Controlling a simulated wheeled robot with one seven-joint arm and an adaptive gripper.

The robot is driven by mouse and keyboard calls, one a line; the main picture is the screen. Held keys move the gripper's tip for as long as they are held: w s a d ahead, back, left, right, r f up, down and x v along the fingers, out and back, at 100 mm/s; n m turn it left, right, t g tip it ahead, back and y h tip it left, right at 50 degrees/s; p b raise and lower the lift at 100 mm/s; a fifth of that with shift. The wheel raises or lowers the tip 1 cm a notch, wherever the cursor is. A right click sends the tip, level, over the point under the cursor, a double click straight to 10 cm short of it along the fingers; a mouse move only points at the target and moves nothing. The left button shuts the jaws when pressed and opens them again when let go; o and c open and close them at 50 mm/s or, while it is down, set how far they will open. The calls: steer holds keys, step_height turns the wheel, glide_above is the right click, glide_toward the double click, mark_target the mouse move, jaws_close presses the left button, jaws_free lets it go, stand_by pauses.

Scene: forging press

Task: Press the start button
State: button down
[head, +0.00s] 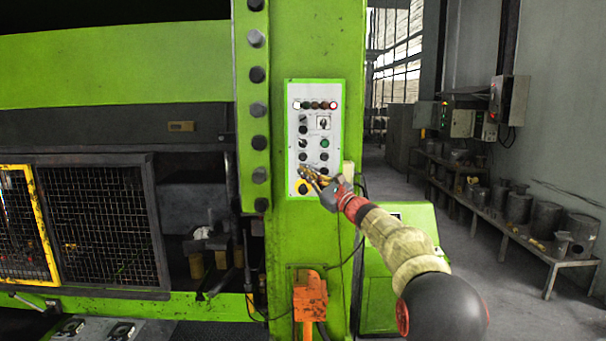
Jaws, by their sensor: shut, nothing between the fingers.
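The control panel (315,95) is a pale upright plate on the green press column, with a row of indicator lamps along its top and several dark knobs and buttons below. A green button (324,142), which looks like the start button, sits on the panel's right side, uncovered. My gripper (303,169) is shut and empty, in front of the panel's lower part, below and left of the green button in the picture. I cannot tell whether its fingertips touch the panel. It hides some of the lower controls. A yellow-ringed control (303,187) shows just below the fingers.
A column of large bolts (257,107) runs left of the panel. An orange pedal-like box (309,297) is low on the column. A mesh guard (100,222) stands at left. A bench (500,222) with metal parts lines the right wall, with open floor before it.

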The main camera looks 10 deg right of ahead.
steer(key=shift+w+d, duration=0.1)
steer(key=shift+w, duration=0.25)
stand_by(0.4)
steer(key=shift+s+f, duration=0.1)
steer(key=shift+s, duration=0.1)
steer(key=shift+s+a+b, duration=0.2)
steer(key=shift+s+b, duration=0.4)
steer(key=shift+b, duration=0.3)
steer(key=shift+s+a+b, duration=0.25)
steer(key=shift+s+b, duration=1)
steer(key=shift+s+a+b, duration=0.25)
steer(key=shift+s+b, duration=0.95)
steer(key=shift+s, duration=0.05)
